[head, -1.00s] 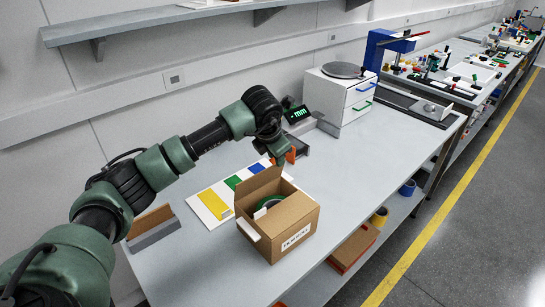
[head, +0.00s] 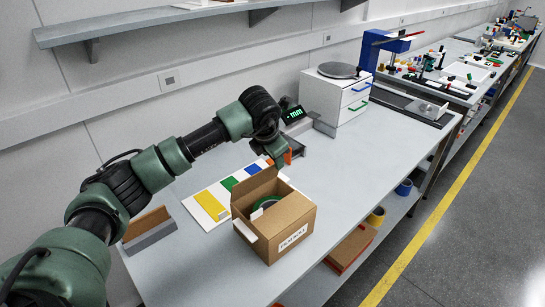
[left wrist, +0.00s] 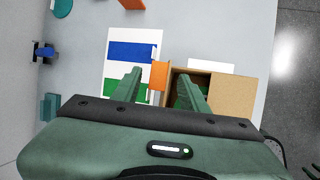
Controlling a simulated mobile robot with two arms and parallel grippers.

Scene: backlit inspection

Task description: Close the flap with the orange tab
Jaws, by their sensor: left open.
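An open cardboard box (head: 292,226) stands on the bench, with a brown flap (head: 257,188) raised on its far left side. A dark green roll (head: 265,203) lies inside. In the left wrist view the box (left wrist: 232,93) is at the right, and the orange tab (left wrist: 158,76) sits at its left edge. My left gripper (left wrist: 160,75) is open, its fingers to either side of the tab as seen from the wrist; I cannot tell whether they touch it. In the head view the left gripper (head: 279,160) is just behind the raised flap, partly hidden. My right gripper is not in view.
A colour-striped card (head: 208,204) lies left of the box. A grey and brown holder (head: 150,229) is at the bench's left. A white drawer unit (head: 336,96) and a small green display (head: 294,114) stand behind. The bench right of the box is clear.

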